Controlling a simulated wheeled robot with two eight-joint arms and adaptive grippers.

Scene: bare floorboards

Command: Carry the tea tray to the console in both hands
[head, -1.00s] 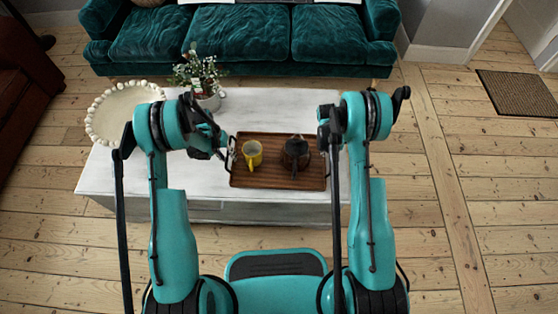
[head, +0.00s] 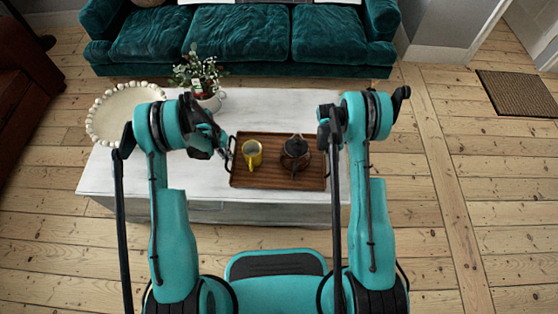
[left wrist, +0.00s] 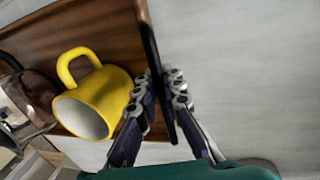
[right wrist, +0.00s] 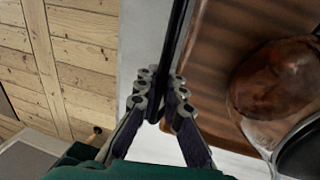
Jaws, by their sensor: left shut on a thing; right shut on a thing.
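The wooden tea tray (head: 278,181) is on or just above the white coffee table; I cannot tell if they touch. A yellow mug (head: 251,154) stands on its left part and a dark brown teapot (head: 295,153) on its right part. My left gripper (head: 226,150) is shut on the tray's left handle, and the dark handle bar shows between its fingers in the left wrist view (left wrist: 160,85). My right gripper (right wrist: 163,90) is shut on the tray's right handle. In the head view my right arm partly hides that handle.
The white coffee table (head: 130,178) also carries a round beaded tray (head: 125,108) and a potted plant (head: 207,90). A teal sofa (head: 240,40) stands behind it. Bare floorboards lie open to the right, with a brown doormat (head: 517,93) there.

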